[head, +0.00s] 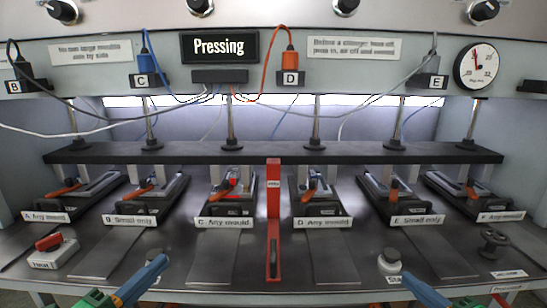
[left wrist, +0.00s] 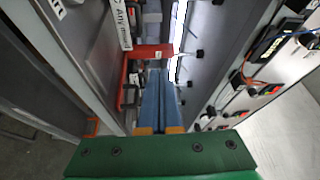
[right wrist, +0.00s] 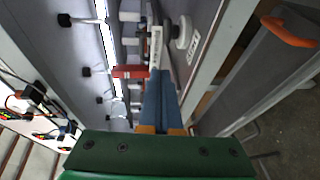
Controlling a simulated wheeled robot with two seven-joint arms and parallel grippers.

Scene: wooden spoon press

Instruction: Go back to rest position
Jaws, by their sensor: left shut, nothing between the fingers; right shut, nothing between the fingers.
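My left gripper (head: 163,260) is at the lower left of the head view, above the front of the worktop, its blue fingers together and empty. In the left wrist view its fingers (left wrist: 160,78) are closed and point toward the press. My right gripper (head: 406,277) is at the lower right, its fingertips by a round white-grey button (head: 390,260) in the picture; contact cannot be told. In the right wrist view its blue fingers (right wrist: 158,78) are also together with nothing between them.
The metal worktop (head: 200,262) carries several labelled press stations under a black bar (head: 270,152). A red upright bar (head: 273,205) stands in the middle. A red switch on a white box (head: 52,250) is at the left, and a dark handwheel (head: 494,243) at the right.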

